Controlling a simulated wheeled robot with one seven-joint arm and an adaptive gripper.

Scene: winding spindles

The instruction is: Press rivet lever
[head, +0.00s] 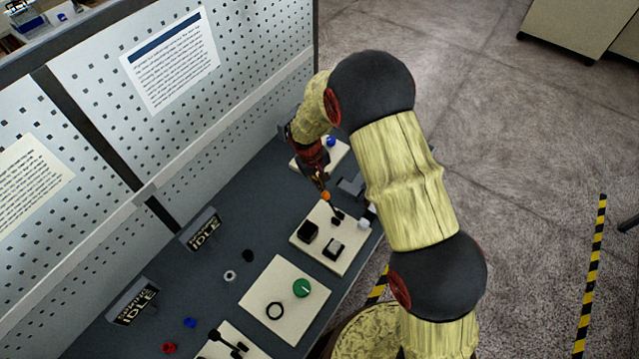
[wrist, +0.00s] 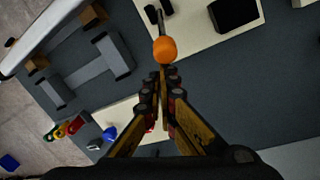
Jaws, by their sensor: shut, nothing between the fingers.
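A lever with an orange ball knob (head: 326,195) stands on a cream plate (head: 350,261), which also carries black and white blocks. I take it for the rivet lever, though no label on it is readable. In the wrist view the orange knob (wrist: 165,49) lies just beyond my fingertips, with its dark rod running up from it. My gripper (head: 320,182) is shut and empty, pointing down at the knob. It also shows in the wrist view (wrist: 162,78). I cannot tell whether the fingertips touch the knob.
Another cream plate (head: 286,299) holds a green knob and a black ring. Two signs reading IDLE (head: 202,230) stand along the bench (head: 240,215). A perforated panel (head: 200,70) rises behind it. A grey bracket (wrist: 90,62) lies near the gripper.

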